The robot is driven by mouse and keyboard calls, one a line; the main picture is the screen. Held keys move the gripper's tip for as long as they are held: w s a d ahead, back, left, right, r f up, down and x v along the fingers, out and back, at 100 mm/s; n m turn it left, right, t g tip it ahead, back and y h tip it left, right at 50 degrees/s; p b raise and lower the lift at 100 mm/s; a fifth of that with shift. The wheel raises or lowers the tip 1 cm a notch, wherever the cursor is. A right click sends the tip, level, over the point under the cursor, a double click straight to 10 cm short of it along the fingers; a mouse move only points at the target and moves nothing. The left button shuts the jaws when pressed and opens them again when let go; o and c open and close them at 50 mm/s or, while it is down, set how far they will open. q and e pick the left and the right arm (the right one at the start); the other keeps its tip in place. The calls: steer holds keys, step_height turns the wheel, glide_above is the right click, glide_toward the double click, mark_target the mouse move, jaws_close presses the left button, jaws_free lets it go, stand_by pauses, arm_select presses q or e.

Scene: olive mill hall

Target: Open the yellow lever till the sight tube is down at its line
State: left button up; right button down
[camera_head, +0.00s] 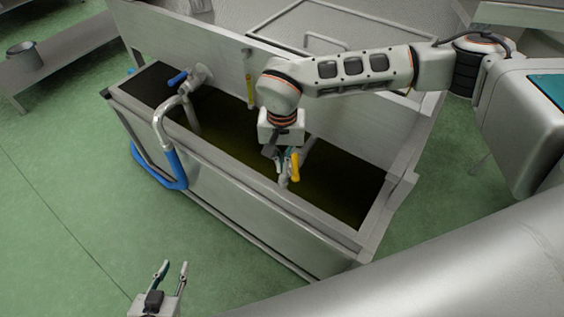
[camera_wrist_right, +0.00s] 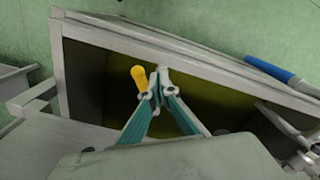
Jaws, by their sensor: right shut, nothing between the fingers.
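The yellow lever (camera_head: 295,167) stands on a pale fitting over the dark liquid in the steel tank (camera_head: 270,222). My right gripper (camera_head: 283,176) is shut and empty right beside the lever. In the right wrist view the yellow lever (camera_wrist_right: 140,82) is just left of the closed fingertips (camera_wrist_right: 157,82); I cannot tell whether they touch. The sight tube (camera_head: 250,90) is upright on the tank's back wall and looks yellow inside; its line is too small to make out. My left gripper (camera_head: 172,276) is open and empty, low over the floor.
A curved steel pipe (camera_head: 164,118) with a blue hose (camera_head: 172,170) hangs over the tank's front left. A blue handle (camera_head: 178,78) is near the tank's left end. A metal bucket (camera_head: 24,58) stands on a bench at far left.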

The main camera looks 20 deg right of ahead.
mark_target(295, 164)
steer(key=f, duration=0.1)
steer(key=d+f+b, duration=0.1)
steer(key=f, duration=0.1)
steer(key=shift+s+f, duration=0.2)
stand_by(0.8)
stand_by(0.9)
steer(key=shift+d, duration=0.15)
stand_by(2.6)
steer(key=shift+s+d+p, duration=0.2)
steer(key=shift+d, duration=0.45)
steer(key=shift+s+d+p, duration=0.2)
steer(key=shift+s+d, duration=0.05)
steer(key=shift+d, duration=0.45)
steer(key=shift+s+d+p, duration=0.2)
steer(key=shift+d, duration=0.45)
stand_by(1.0)
